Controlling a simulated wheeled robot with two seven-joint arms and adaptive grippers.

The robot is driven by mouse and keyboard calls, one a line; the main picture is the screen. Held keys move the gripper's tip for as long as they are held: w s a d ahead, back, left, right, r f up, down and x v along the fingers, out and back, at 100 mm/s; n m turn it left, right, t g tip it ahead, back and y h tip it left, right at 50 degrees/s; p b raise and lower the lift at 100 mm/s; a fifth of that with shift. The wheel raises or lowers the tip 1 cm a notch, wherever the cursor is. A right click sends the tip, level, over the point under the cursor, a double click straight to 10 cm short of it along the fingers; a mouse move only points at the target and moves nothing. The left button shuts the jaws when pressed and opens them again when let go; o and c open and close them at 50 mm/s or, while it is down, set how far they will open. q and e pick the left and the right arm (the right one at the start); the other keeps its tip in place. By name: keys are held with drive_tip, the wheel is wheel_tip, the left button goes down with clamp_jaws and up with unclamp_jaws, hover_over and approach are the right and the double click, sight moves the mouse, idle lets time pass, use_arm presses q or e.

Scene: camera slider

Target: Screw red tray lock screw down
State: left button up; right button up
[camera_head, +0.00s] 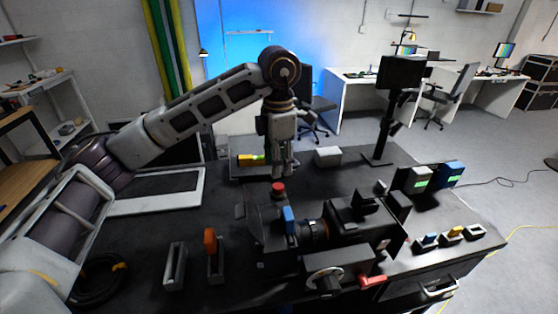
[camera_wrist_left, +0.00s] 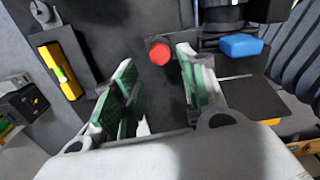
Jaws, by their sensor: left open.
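The red tray lock screw (camera_head: 278,188) stands upright on the dark camera rig in the middle of the table. In the left wrist view its round red head (camera_wrist_left: 160,52) shows between and just beyond my fingertips. My left gripper (camera_head: 280,172) points down right above the screw in the head view. Its green-padded fingers (camera_wrist_left: 155,85) are open with nothing between them, and I see no contact with the screw. My right gripper is not in view.
A blue knob (camera_head: 289,220) stands close to the screw, beside the lens (camera_head: 313,231). An orange-topped lever (camera_head: 210,241) stands to the left. A monitor (camera_head: 401,73) rises behind. A yellow level (camera_wrist_left: 61,70) lies left of the fingers.

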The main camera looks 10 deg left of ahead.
sight(278, 186)
use_arm(q)
drive_tip(key=shift+f, duration=0.15)
drive_tip(key=shift+f+b, duration=1.2)
drive_tip(key=shift+f, duration=1.4)
drive_tip(key=shift+f+b, duration=0.45)
drive_tip(key=shift+b, duration=0.15)
drive_tip(key=shift+f, duration=0.15)
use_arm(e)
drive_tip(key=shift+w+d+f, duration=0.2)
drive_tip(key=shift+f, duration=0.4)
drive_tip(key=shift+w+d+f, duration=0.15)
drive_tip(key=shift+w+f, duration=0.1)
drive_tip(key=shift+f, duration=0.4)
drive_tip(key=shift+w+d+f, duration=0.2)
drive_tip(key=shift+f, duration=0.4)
use_arm(q)
drive_tip(key=shift+f+b, duration=0.15)
drive_tip(key=shift+b, duration=0.15)
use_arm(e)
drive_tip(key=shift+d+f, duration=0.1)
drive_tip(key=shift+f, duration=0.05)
